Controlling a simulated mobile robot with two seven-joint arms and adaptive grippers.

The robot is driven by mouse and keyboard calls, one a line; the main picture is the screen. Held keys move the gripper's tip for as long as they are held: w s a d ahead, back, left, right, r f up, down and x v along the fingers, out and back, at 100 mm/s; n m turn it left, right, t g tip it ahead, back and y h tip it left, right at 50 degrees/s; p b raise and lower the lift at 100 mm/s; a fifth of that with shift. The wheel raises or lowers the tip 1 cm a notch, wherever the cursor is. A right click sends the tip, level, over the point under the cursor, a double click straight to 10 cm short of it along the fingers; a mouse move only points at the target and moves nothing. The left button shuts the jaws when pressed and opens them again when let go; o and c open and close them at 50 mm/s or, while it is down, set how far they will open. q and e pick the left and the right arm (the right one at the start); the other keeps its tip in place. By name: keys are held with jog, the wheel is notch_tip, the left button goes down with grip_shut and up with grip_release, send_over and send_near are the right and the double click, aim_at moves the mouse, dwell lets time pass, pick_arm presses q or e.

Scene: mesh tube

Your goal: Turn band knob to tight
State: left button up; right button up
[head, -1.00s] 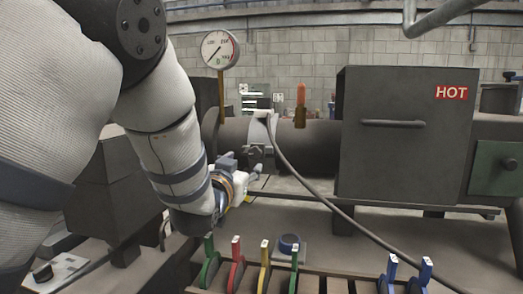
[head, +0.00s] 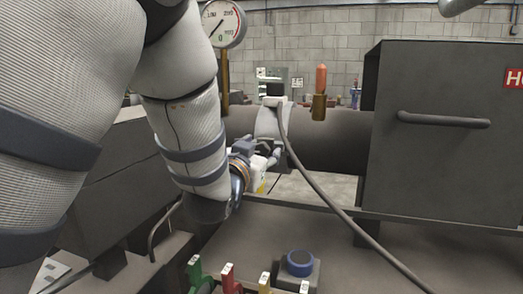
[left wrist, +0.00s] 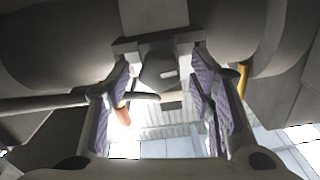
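A light grey band (head: 270,122) wraps the dark horizontal pipe (head: 335,145), with a cable plug on its top. My left gripper (head: 270,154) is at the band's lower front, and its fingers largely hide the knob there in the head view. In the left wrist view, the dark band knob (left wrist: 162,72) with a small pale mark sits under the band's bracket. My left gripper (left wrist: 164,95) is open there, its purple-padded fingers to either side of the knob. I cannot tell whether the pads touch it. My right gripper is not in view.
A dark hot box (head: 435,140) with a handle stands to the right. A grey cable (head: 325,195) hangs from the band's top. A pressure gauge (head: 222,22) stands behind my arm. Coloured levers and a blue button (head: 300,262) are at the front.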

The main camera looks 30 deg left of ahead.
pick_arm(q)
jog(key=c, duration=1.2)
jog(key=shift+o, duration=0.2)
jog(key=shift+m, duration=0.7)
jog(key=o, duration=1.2)
jog(key=shift+w, duration=0.1)
jog(key=shift+c, duration=0.2)
jog(key=v, duration=0.7)
jog(key=shift+s, duration=0.3)
jog(key=shift+f, duration=0.1)
